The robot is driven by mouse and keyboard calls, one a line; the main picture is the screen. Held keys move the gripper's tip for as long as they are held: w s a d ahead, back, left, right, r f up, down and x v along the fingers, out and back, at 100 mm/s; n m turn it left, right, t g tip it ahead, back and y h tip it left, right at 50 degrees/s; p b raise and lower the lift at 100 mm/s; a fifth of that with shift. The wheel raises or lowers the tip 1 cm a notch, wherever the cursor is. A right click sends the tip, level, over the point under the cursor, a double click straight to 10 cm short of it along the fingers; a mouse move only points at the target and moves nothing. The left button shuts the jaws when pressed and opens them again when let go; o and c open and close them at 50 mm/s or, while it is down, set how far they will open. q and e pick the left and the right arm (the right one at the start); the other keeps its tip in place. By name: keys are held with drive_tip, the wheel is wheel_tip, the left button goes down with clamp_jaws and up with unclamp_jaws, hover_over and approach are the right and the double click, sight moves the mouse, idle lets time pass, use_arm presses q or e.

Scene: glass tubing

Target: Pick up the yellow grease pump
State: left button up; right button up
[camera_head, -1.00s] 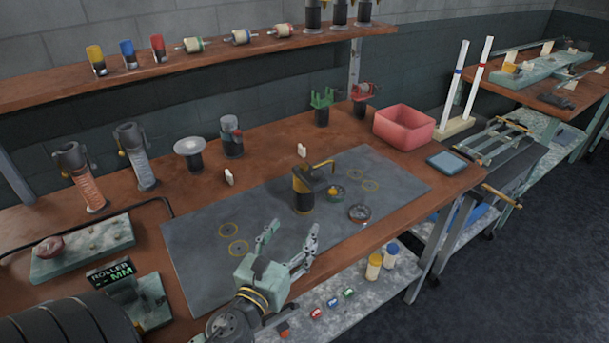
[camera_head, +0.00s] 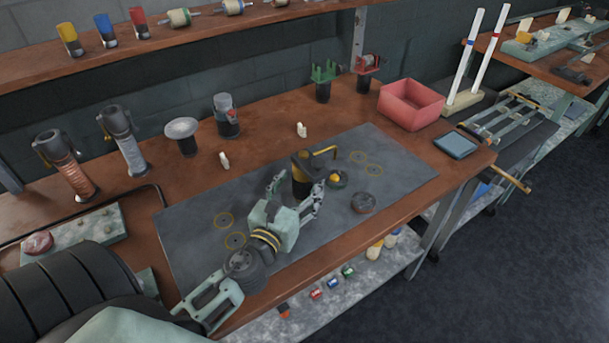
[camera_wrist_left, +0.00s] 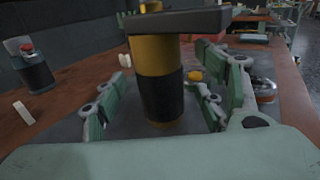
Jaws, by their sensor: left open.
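The yellow grease pump (camera_head: 302,175) stands upright on the dark grey mat (camera_head: 200,260). It has a yellow upper body, a black lower band, a dark top and a bent yellow spout pointing right. My left gripper (camera_head: 296,190) is open, with its fingers on either side of the pump in the head view. In the left wrist view the pump (camera_wrist_left: 160,85) stands between the spread fingers, with a visible gap on each side. The gripper hides the pump's lower part in the head view. My right gripper is not in view.
A pink bin (camera_head: 411,104) and blue pad (camera_head: 455,145) are at the right. The mat's left part is mostly clear.

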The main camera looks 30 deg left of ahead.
use_arm(q)
drive_tip(key=w, duration=0.3)
drive_tip(key=shift+w+a, duration=0.1)
drive_tip(key=shift+a, duration=0.25)
drive_tip(key=shift+r, duration=0.1)
drive_tip(key=c, duration=1.5)
drive_tip(key=shift+c, duration=0.7)
drive_tip(key=shift+r+p, duration=0.1)
drive_tip(key=shift+p, duration=0.2)
